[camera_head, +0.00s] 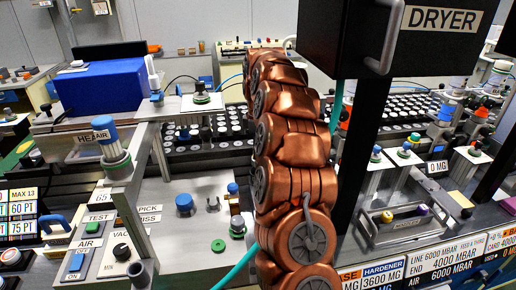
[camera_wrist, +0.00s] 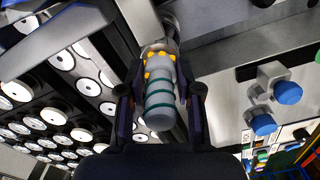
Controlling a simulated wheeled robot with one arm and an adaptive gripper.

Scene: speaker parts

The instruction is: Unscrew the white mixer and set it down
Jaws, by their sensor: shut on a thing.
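My gripper (camera_wrist: 161,92) shows in the wrist view with a dark finger on each side of a pale, whitish cylinder, which I take to be the white mixer (camera_wrist: 160,103). It has teal bands around it and yellow spots at its far end. The fingers are shut on its sides. Its far end meets a grey metal part (camera_wrist: 170,30); whether it is still joined there I cannot tell. In the head view my own copper arm hides the gripper and the mixer.
Racks of round white-topped parts (camera_wrist: 62,60) lie to the left in the wrist view. Blue-capped fittings (camera_wrist: 287,92) stand to the right. In the head view, a black DRYER box (camera_head: 400,40) overhangs the right, and a blue box (camera_head: 103,86) stands left.

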